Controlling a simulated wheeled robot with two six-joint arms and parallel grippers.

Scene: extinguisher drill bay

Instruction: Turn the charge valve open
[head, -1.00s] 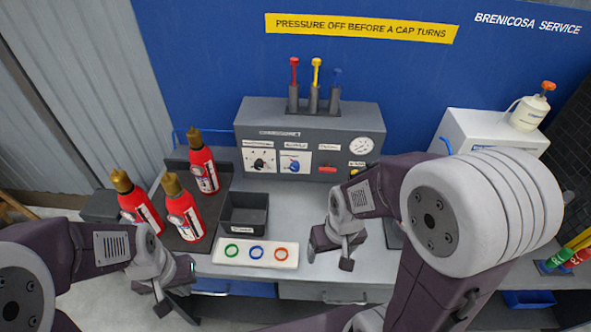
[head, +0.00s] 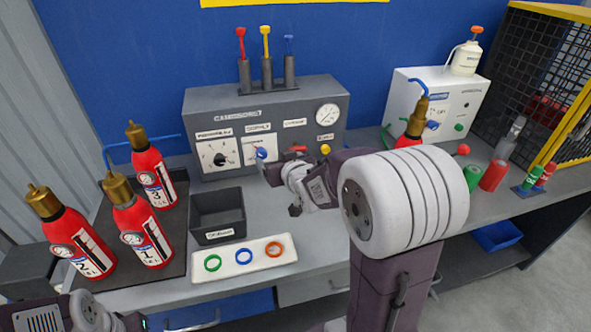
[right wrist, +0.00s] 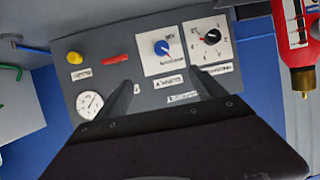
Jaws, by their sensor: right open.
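The grey panel (head: 215,110) stands at the back of the bench. A blue knob (right wrist: 162,47) on a white plate, probably the charge valve, shows clearly in the right wrist view; its label is too small to read.
Beside the blue knob are a black knob (right wrist: 211,36), a red lever (right wrist: 115,59), a yellow button (right wrist: 74,57) and a gauge (right wrist: 89,104). Red extinguishers (head: 140,228) stand on a dark mat at left. A black bin (head: 217,222) and a ring tray (head: 238,262) lie in front.

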